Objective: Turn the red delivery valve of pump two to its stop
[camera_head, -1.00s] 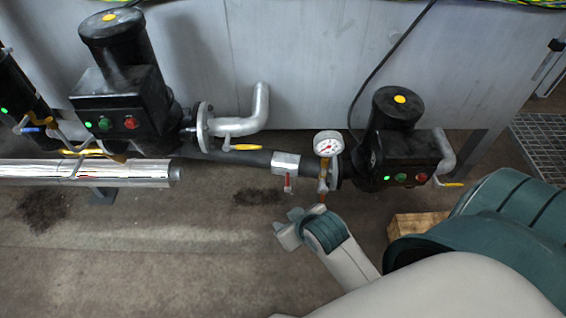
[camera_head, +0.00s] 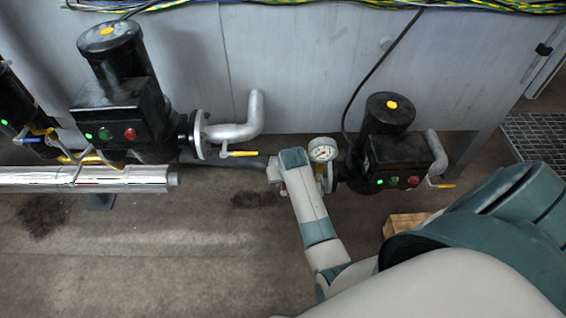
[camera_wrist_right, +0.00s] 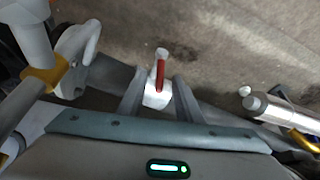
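The red valve handle (camera_wrist_right: 160,74) shows in the wrist view on a pale valve body (camera_wrist_right: 157,98). My right gripper (camera_wrist_right: 157,92) is open, with one finger to each side of the valve and a gap to both. The handle points away from the palm. I cannot tell whether the fingers touch anything. My left gripper is not in view.
Another black pump (camera_head: 120,95) with a yellow-handled valve (camera_head: 238,154) stands to the left. A shiny insulated pipe (camera_head: 110,177) runs along the left. A wooden block (camera_head: 402,224) lies near my right arm. The floor in front is clear.

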